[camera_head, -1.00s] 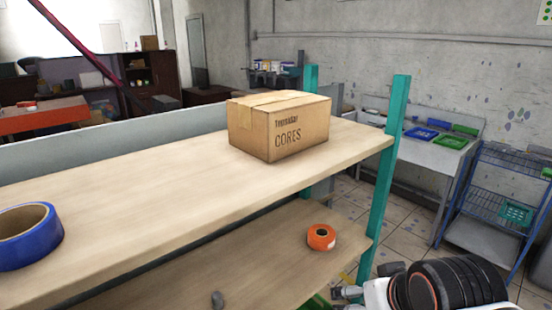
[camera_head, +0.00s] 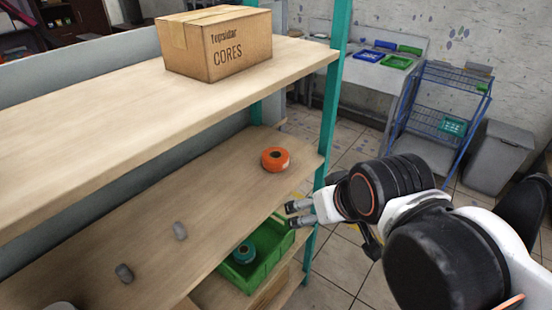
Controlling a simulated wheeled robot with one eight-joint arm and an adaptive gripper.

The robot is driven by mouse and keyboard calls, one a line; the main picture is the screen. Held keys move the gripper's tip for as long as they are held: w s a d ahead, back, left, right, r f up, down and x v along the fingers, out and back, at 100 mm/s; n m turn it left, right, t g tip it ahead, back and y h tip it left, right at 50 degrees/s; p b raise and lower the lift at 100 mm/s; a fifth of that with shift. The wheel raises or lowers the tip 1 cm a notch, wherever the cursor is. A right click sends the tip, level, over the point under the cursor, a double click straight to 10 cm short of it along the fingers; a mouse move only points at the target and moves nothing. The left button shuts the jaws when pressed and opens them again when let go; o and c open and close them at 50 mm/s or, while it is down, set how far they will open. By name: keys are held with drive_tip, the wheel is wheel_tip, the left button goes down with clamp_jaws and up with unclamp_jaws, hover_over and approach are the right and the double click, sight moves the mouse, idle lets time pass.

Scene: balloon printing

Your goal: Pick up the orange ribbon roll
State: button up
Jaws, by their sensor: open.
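The orange ribbon roll (camera_head: 275,160) lies flat on the middle shelf (camera_head: 215,205) of the rack, near its right end. My gripper (camera_head: 288,214) is in front of the shelf's front edge, a little below and to the right of the roll in the picture. Its fingers point left and are apart, with nothing between them. The gripper does not touch the roll. The roll is fully visible.
A cardboard box (camera_head: 220,44) stands on the upper shelf (camera_head: 130,110). A teal post (camera_head: 327,130) rises beside the roll's shelf end. Below is a green crate (camera_head: 268,255) holding a teal roll (camera_head: 243,252).

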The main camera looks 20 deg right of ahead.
drive_tip(key=shift+o, duration=0.4)
drive_tip(key=w+a+n+t+y, duration=0.2)
drive_tip(key=w+a+n+y, duration=0.15)
drive_tip(key=w, duration=1.15)
drive_tip(key=t+y+b, duration=0.1)
drive_tip(key=t, duration=0.2)
approach(277, 157)
drive_tip(key=a+b, duration=0.2)
drive_tip(key=shift+w+a+f+n, duration=0.2)
drive_tip(key=shift+w+a+n, duration=0.05)
drive_tip(key=shift+w+n, duration=0.1)
drive_tip(key=shift+w+d+r+b+x, duration=0.15)
drive_tip(key=shift+b+x, duration=0.45)
drive_tip(key=shift+x, duration=0.95)
drive_tip(key=shift+w+d+r+b+x, duration=0.1)
drive_tip(key=shift+b+x, duration=0.45)
drive_tip(key=shift+x, duration=1)
drive_tip(key=shift+c, duration=0.5)
